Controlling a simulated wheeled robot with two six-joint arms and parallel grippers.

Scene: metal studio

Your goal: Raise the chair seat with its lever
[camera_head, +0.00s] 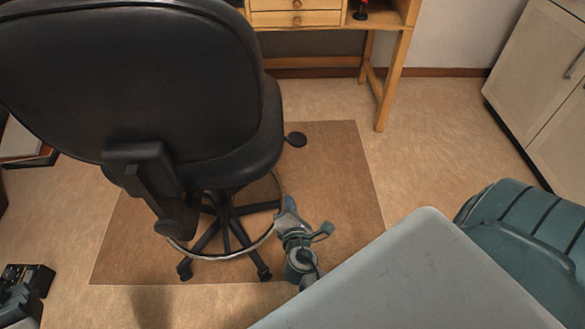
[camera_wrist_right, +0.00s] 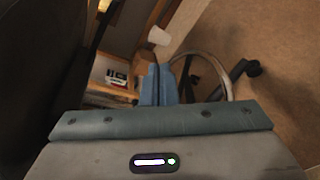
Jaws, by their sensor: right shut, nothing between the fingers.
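The black office chair (camera_head: 140,90) stands with its backrest toward me, on a brown floor mat.
A wooden desk (camera_head: 330,20) with drawers stands behind the chair. Pale cabinets (camera_head: 535,80) stand at the right. The mat (camera_head: 345,190) is clear to the right of the chair. A pale object (camera_wrist_right: 158,36) beyond my fingers cannot be identified.

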